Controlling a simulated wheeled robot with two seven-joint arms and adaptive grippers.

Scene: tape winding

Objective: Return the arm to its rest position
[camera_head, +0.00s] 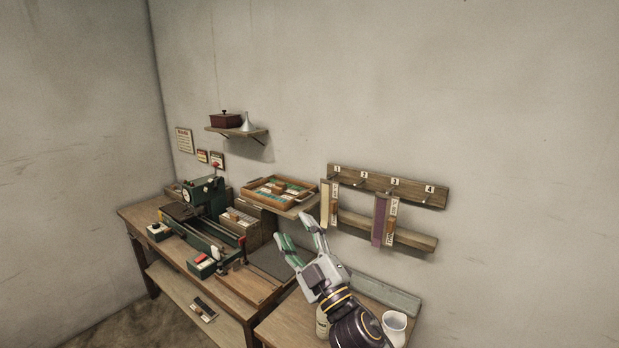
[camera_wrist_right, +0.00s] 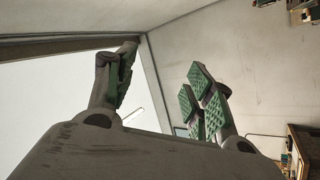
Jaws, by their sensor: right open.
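My right gripper (camera_head: 300,232) is raised in front of the workbench, below and left of the numbered peg rail. Its fingers are spread apart with nothing between them. In the right wrist view the open fingers (camera_wrist_right: 160,92) with green pads point up, with bare wall and ceiling behind them. My left gripper is not in the head view. Part of the bench behind my right arm is hidden.
A wooden peg rail (camera_head: 432,192) holds hanging tape strips (camera_head: 380,220). A white cup (camera_head: 396,326) and a bottle (camera_head: 322,322) stand close to my right arm.

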